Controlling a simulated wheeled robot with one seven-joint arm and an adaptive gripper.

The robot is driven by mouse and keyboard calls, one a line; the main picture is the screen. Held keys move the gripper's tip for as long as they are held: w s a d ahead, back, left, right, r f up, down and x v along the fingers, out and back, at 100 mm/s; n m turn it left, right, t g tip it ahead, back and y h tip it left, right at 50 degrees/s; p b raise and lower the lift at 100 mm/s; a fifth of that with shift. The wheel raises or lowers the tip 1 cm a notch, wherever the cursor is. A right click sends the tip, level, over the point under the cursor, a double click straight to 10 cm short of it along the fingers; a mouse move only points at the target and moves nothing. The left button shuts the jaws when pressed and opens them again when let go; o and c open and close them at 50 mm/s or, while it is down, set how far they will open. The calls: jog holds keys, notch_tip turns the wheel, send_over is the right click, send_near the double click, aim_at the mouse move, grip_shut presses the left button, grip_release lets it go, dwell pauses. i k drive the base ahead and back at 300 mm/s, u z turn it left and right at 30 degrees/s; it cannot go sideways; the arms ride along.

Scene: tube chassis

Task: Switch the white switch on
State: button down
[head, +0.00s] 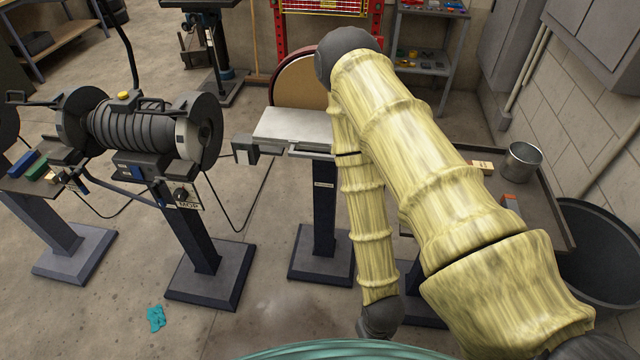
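I cannot make out a white switch anywhere in the head view. A bench grinder (140,128) on a dark pedestal stands at the left, with a small dark rotary control (181,194) on a plate on its front. My yellow, bamboo-textured arm fills the centre and right, folded with its elbow at the top and its forearm hanging down. The forearm ends in a dark joint near the bottom edge. My gripper's fingers do not show. My arm hides part of the area behind it.
A disc sander (300,85) with a grey table (293,126) stands at centre, close to my forearm. A dark bench (535,205) with a metal pot (522,160) and a black bin (597,245) are right. A teal rag (156,318) lies on the otherwise open floor at front left.

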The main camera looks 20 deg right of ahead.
aim_at(243, 156)
jog(key=k, duration=0.5)
jog(key=u, duration=1.15)
jog(key=i, duration=0.75)
jog(key=z, duration=1.5)
